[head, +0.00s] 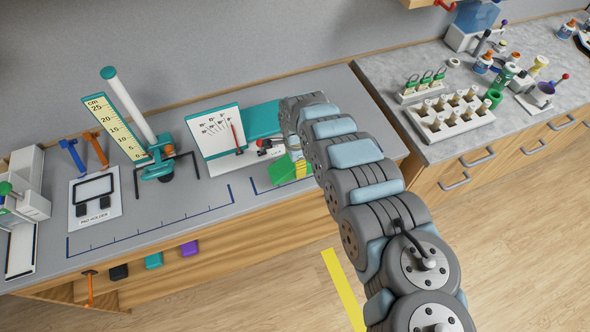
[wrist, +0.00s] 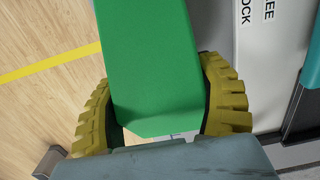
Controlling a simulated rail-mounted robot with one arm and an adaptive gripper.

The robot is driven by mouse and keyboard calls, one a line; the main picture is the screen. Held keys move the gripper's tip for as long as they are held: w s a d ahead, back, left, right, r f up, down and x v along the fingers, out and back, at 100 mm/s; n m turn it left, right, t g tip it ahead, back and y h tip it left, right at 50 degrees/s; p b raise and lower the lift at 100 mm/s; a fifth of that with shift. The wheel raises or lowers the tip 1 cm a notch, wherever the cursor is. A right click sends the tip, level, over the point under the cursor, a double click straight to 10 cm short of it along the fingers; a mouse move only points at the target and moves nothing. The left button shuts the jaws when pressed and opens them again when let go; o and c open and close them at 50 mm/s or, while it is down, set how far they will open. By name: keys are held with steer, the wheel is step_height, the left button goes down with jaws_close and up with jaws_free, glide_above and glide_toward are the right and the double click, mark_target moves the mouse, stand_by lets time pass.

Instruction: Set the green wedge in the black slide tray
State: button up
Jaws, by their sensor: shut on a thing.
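The green wedge (wrist: 152,55) fills the middle of the wrist view, between the two yellow ribbed fingers of my gripper (wrist: 160,105). The fingers press on its two sides. In the head view the wedge (head: 284,171) shows beside the yellow fingers of my gripper (head: 302,169), near the front right of the grey bench; my arm hides part of both. I cannot tell from the head view whether the wedge touches the bench. I cannot pick out the black slide tray with certainty in either view.
A white chart board (head: 216,138) and a red-handled tool (head: 268,146) stand close behind the wedge. A pad holder sheet (head: 95,200) and a tall scale (head: 115,127) are further left. The bench front (head: 160,225) is fairly clear. A vial rack (head: 450,117) is on the right counter.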

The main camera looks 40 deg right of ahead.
steer(key=shift+w+d+f+b, duration=0.1)
steer(key=shift+w+f+b, duration=0.1)
steer(key=shift+f+b, duration=0.35)
steer(key=shift+w+d+f+b, duration=0.15)
steer(key=shift+f+b, duration=0.1)
steer(key=shift+b, duration=0.45)
step_height(320, 180, down, 2)
steer(key=shift+s+a+f+b, duration=0.1)
steer(key=shift+b, duration=1.05)
steer(key=o, duration=1.2)
